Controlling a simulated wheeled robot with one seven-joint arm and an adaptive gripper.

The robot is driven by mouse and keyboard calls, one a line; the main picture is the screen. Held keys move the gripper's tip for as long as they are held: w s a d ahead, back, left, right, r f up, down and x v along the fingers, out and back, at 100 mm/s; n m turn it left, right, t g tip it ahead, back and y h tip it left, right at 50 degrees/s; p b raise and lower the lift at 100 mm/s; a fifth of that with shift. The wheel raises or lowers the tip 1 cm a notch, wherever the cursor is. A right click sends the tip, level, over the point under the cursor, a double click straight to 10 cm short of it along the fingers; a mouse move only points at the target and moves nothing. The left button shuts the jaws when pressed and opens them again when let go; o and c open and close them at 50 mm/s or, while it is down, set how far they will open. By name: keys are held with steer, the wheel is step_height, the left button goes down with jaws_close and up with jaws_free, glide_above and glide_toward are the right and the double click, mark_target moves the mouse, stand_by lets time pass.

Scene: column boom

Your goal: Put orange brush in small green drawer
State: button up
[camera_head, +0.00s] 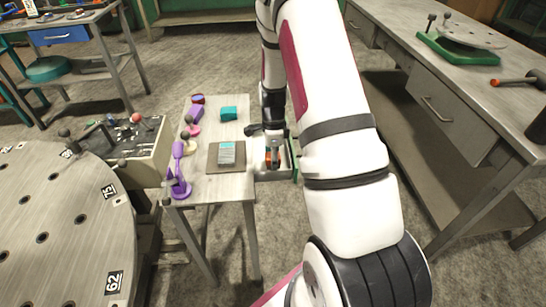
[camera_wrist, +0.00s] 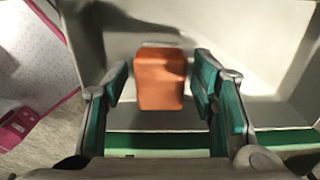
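The orange brush (camera_wrist: 159,80) shows as an orange block in the wrist view, inside the outline of the open small drawer (camera_wrist: 255,60). The drawer has a pale grey inside and a green edge along the bottom of the view. My gripper (camera_wrist: 161,88) is open, with one green-padded finger on each side of the brush and a gap on both sides. In the head view my gripper (camera_head: 271,150) is over the drawer (camera_head: 272,175) at the right side of the small table, and a bit of orange shows below it. Whether the brush rests on the drawer floor is unclear.
The small table (camera_head: 235,188) holds a teal block (camera_head: 229,113), a grey device on a brown board (camera_head: 226,153) and several purple items. A large workbench (camera_head: 440,80) stands to the right. A round metal table (camera_head: 60,230) is at the left.

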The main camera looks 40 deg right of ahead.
steer(key=shift+r, duration=0.1)
step_height(320, 180, up, 12)
steer(key=p, duration=0.2)
steer(key=s+a+r+n+t, duration=0.1)
steer(key=s+a+r+n, duration=0.35)
steer(key=a+r, duration=0.35)
steer(key=s+a+r+n, duration=0.4)
steer(key=a+r+n, duration=0.2)
steer(key=r, duration=0.3)
steer(key=s+a+r+n, duration=0.2)
steer(key=s+a+n, duration=0.2)
steer(key=s+n, duration=0.3)
steer(key=s+a+r+n+t, duration=0.1)
steer(key=s+a+r+n, duration=0.2)
steer(key=s+n, duration=0.4)
steer(key=s, duration=0.5)
steer(key=shift+s+a, duration=0.3)
steer(key=shift+a, duration=0.1)
